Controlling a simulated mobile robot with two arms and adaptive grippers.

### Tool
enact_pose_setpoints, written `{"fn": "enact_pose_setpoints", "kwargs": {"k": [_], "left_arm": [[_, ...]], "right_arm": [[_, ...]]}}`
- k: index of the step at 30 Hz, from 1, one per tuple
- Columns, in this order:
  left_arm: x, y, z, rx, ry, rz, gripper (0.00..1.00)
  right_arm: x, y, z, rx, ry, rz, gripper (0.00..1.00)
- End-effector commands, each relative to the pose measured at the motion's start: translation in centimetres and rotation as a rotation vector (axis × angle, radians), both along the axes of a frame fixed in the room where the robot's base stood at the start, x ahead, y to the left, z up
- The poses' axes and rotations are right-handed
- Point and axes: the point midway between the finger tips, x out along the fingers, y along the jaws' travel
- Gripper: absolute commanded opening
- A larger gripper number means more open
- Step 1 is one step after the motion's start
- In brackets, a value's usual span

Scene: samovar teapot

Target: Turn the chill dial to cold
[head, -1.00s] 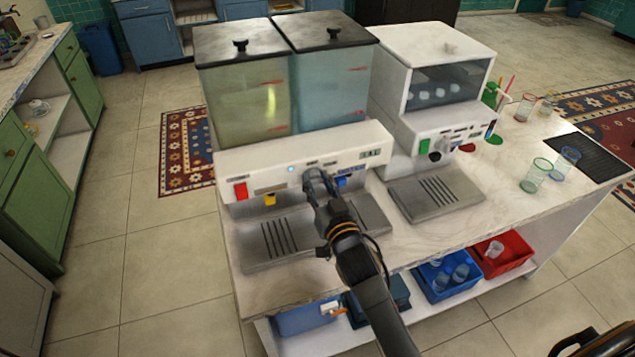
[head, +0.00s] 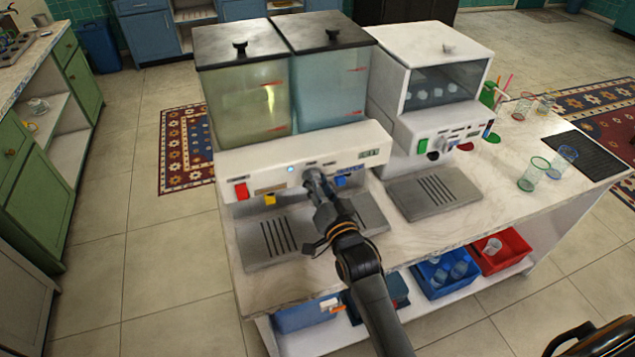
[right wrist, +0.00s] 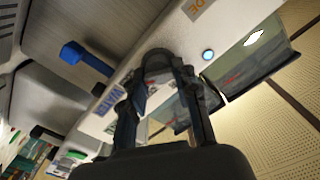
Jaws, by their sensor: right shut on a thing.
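The chill dial is on the white front panel (head: 262,172) of the two-tank drink dispenser. My right gripper (head: 314,174) covers it in the head view, so its pointer and setting are hidden. In the right wrist view my right gripper (right wrist: 162,62) is shut on the dial, its fingertips up against the panel. A lit blue indicator (right wrist: 208,54) sits beside the fingertips; it also shows in the head view (head: 290,169). My left gripper is not in view.
A blue tap (right wrist: 85,60) is close to the fingers, and a yellow tap (head: 270,199) and a red switch (head: 241,190) are farther left. An ice machine (head: 430,90) stands to the right. Cups (head: 533,174) are on the counter's right side.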

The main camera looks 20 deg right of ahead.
Motion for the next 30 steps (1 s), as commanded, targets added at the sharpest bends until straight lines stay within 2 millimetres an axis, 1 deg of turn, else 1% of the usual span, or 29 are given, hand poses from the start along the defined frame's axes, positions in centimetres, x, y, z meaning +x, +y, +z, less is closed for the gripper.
{"fn": "enact_pose_setpoints", "kwargs": {"k": [7,8,9,11,18,20,23,26,30], "left_arm": [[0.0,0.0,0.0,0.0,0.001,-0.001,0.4],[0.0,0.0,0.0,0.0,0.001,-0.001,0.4],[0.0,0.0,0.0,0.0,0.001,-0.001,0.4],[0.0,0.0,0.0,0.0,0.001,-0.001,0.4],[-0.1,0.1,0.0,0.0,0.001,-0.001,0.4],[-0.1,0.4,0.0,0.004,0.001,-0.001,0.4],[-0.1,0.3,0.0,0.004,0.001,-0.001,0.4],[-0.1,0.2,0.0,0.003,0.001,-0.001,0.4],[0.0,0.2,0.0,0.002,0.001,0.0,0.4]], "right_arm": [[0.0,0.0,0.0,0.004,0.0,0.0,0.0],[0.0,0.0,0.0,0.004,0.0,0.0,0.32],[0.0,0.0,0.0,0.004,0.0,0.0,0.4],[0.0,0.0,0.0,0.003,0.0,0.0,0.52],[0.0,0.0,0.0,0.002,0.0,0.0,0.53],[-0.1,0.0,0.0,0.001,0.0,0.0,0.53],[-0.6,0.0,-0.1,0.001,0.001,0.001,0.53],[-2.0,-0.1,-0.1,0.001,0.002,0.0,0.53],[-5.0,-0.2,-0.2,0.003,0.004,0.0,0.53]]}}
